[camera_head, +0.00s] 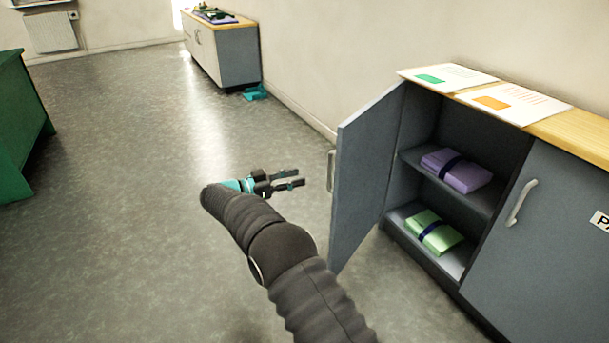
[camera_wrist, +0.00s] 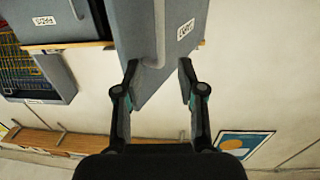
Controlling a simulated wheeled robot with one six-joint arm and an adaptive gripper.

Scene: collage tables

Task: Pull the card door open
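The grey cabinet door (camera_head: 365,175) stands swung wide open on the left of the cabinet. Its bar handle (camera_head: 331,170) shows at the door's left side. My gripper (camera_head: 299,179) is just left of the handle, with a small gap in the head view. In the wrist view my gripper (camera_wrist: 159,68) has its fingers spread, with nothing held. A grey door panel (camera_wrist: 145,85) with a vertical handle (camera_wrist: 160,32) and a white label (camera_wrist: 185,29) shows beyond and between the fingers. I cannot tell whether the fingers touch it.
The open cabinet holds a purple bundle (camera_head: 457,170) and a green bundle (camera_head: 433,231) on shelves. A closed door (camera_head: 540,245) is to the right. Printed sheets (camera_head: 513,102) lie on top. The floor (camera_head: 130,220) to the left is clear; a green table (camera_head: 22,125) stands at far left.

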